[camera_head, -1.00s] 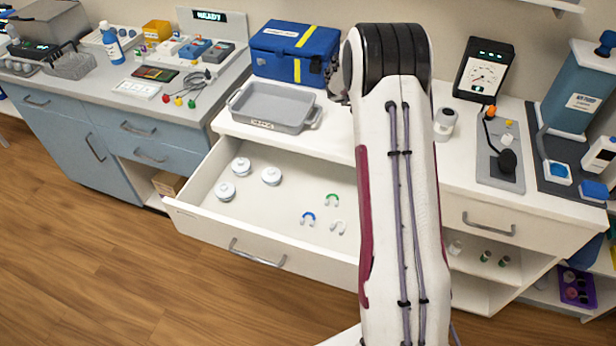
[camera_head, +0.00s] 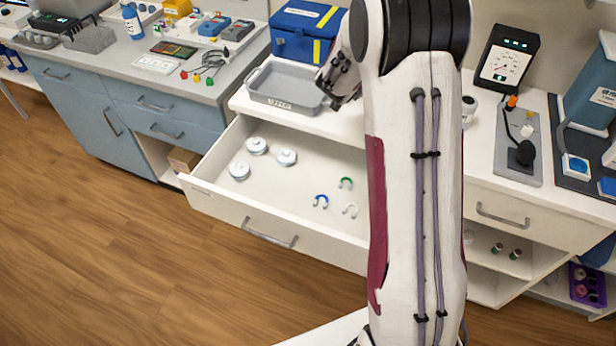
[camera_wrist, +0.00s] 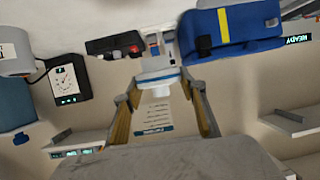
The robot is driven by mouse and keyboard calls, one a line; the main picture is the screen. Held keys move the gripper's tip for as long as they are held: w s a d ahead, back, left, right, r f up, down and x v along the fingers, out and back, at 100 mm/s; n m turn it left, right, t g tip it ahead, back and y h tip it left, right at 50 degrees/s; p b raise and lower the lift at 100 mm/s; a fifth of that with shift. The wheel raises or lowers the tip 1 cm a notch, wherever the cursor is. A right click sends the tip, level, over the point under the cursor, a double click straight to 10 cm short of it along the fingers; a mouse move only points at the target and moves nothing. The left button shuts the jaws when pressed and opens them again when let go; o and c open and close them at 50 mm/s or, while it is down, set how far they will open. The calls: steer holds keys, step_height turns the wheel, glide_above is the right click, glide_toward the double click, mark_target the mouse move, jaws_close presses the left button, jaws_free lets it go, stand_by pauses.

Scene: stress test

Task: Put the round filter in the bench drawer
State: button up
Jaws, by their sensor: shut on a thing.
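My gripper (camera_head: 341,84) shows in the head view just left of my arm link, by the right end of the grey tray. In the wrist view my gripper (camera_wrist: 161,84) is shut on a white, rounded thing with a blue band, seen edge-on between the fingertips; it looks like the round filter (camera_wrist: 158,75). I cannot make it out in the head view. The bench drawer (camera_head: 215,194) stands open, left of my arm and below the tray. Several small things lie in it: white round discs (camera_head: 287,158) at the left and U-shaped clips (camera_head: 321,201) to the right.
The grey tray (camera_head: 262,87) sits on the bench above the drawer, with a blue case (camera_head: 292,45) behind it. A gauge (camera_head: 503,66) and a plate with a black knob (camera_head: 518,150) stand right of my arm. The drawer's middle has bare floor.

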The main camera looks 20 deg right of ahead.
steer(key=s+a+f+n+t+y, duration=0.15)
steer(key=a+n+y, duration=0.25)
steer(key=a, duration=0.7)
steer(key=s+a+f+n+t+y, duration=0.1)
steer(key=s+a+n+t+y, duration=0.2)
steer(key=a, duration=0.9)
steer(key=s+a+f+n+g+y, duration=0.1)
steer(key=a+f+n+y, duration=0.3)
steer(key=f, duration=0.4)
steer(key=s+a+f+n+g+y, duration=0.2)
steer(key=a+f+n+g+y, duration=0.2)
steer(key=f, duration=0.5)
steer(key=shift+a+f+n+y, duration=0.25)
steer(key=shift+n+y, duration=0.95)
steer(key=shift+y, duration=0.5)
steer(key=shift+f, duration=0.1)
steer(key=shift+f, duration=2.8)
